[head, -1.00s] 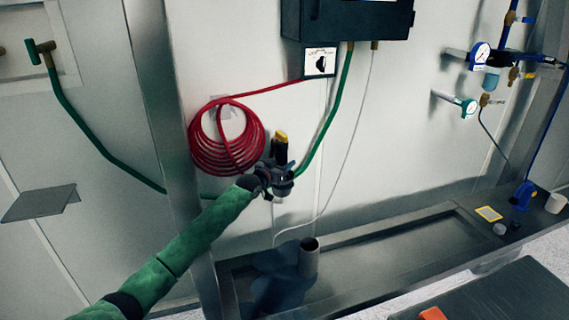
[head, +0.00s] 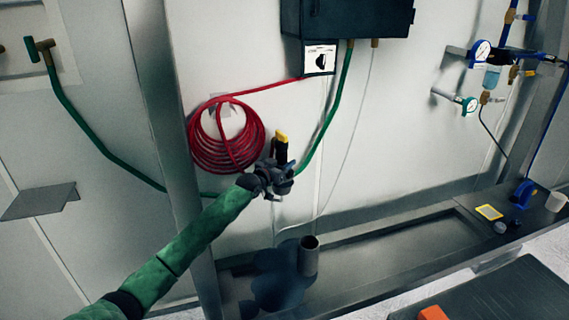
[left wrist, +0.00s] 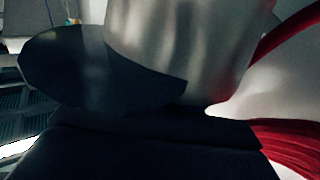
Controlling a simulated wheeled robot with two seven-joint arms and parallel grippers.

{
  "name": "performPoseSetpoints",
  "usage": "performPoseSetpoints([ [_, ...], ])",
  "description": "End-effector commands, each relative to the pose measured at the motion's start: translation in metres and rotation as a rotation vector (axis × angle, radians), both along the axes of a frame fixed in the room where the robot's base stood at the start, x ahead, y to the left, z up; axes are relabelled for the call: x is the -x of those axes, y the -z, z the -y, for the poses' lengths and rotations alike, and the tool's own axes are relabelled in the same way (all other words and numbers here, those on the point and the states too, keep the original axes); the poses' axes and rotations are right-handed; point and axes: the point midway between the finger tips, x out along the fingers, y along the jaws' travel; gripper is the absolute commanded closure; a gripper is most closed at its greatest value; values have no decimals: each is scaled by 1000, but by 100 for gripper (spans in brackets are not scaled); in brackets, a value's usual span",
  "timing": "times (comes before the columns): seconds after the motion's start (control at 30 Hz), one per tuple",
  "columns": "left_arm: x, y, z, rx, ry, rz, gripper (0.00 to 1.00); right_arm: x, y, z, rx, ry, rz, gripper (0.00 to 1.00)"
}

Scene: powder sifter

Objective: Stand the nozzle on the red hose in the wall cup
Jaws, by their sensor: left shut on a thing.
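My left gripper (head: 276,178) is in front of the wall, just right of and below the coiled red hose (head: 226,150). It is shut on the nozzle (head: 281,148), whose dark body with a yellow end stands up above the jaws, roughly upright. In the left wrist view, a shiny grey rounded surface (left wrist: 185,35) fills the space by the dark gripper parts, with red hose (left wrist: 295,145) at the right. A grey open-topped cup (head: 308,258) stands below and right of the gripper, apart from it. My right gripper is not in view.
A dark box (head: 350,20) hangs on the wall above, with a green hose (head: 338,100) and a thin pale line below it. A metal post (head: 165,130) stands left of the coil. Gauges (head: 480,52) are at the right. The ledge (head: 400,240) right of the cup is mostly clear.

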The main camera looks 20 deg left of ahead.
Motion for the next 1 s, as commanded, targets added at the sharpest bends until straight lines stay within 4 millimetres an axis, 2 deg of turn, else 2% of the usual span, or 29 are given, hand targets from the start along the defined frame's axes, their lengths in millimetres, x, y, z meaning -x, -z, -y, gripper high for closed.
performPoseSetpoints([
  [0.57,0,6,0,0,0,1,100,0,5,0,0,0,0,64],
  [0.6,0,6,0,1,0,2,59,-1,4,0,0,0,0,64],
  [0.7,0,6,0,0,0,1,40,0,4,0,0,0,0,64],
  [1.0,0,8,0,0,0,-1,38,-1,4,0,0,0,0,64],
])
